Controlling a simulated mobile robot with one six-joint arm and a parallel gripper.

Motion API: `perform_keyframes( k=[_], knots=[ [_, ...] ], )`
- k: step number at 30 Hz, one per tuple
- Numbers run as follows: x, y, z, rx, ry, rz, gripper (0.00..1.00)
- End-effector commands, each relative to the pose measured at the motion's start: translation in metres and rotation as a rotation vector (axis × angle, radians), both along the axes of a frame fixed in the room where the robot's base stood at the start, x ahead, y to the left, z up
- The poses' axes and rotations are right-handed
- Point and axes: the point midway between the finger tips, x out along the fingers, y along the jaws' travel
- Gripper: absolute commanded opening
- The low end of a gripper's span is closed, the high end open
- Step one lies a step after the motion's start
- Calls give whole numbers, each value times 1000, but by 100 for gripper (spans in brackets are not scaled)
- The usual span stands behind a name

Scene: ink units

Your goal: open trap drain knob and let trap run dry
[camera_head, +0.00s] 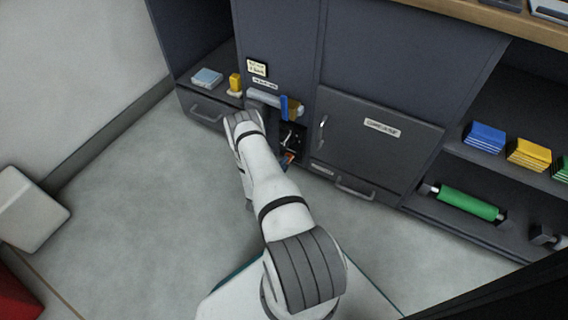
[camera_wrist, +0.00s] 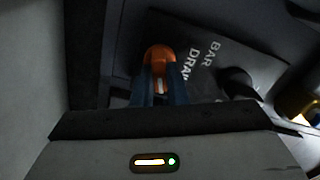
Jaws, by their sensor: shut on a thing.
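An orange knob (camera_wrist: 159,53) shows in the wrist view on a dark plate (camera_wrist: 200,30) with white letters, of which "BAR" and "DRA" can be read. My gripper (camera_wrist: 161,82) has one finger on each side of the knob and is shut on it. In the head view a bit of orange (camera_head: 290,157) shows low in a dark recess of the cabinet, beside the end of my arm. My wrist hides part of the recess. The trap and any liquid in it cannot be made out.
A blue lever (camera_head: 284,107) stands upright above the recess. A closed door (camera_head: 370,138) with a handle is to its right. A green roller (camera_head: 467,203) lies on the right lower shelf. A yellow object (camera_head: 235,83) stands on the left shelf.

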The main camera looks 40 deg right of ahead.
Motion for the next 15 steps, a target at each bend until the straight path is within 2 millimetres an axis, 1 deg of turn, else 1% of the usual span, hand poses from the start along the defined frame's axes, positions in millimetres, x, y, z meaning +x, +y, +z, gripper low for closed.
perform_keyframes(
  k=[1,6,15],
  knots=[
    [-4,-4,1,16,-36,-16,0],
    [-4,-4,0,68,-163,-15,0],
    [-4,-4,-1,131,-317,-15,0]
  ],
)
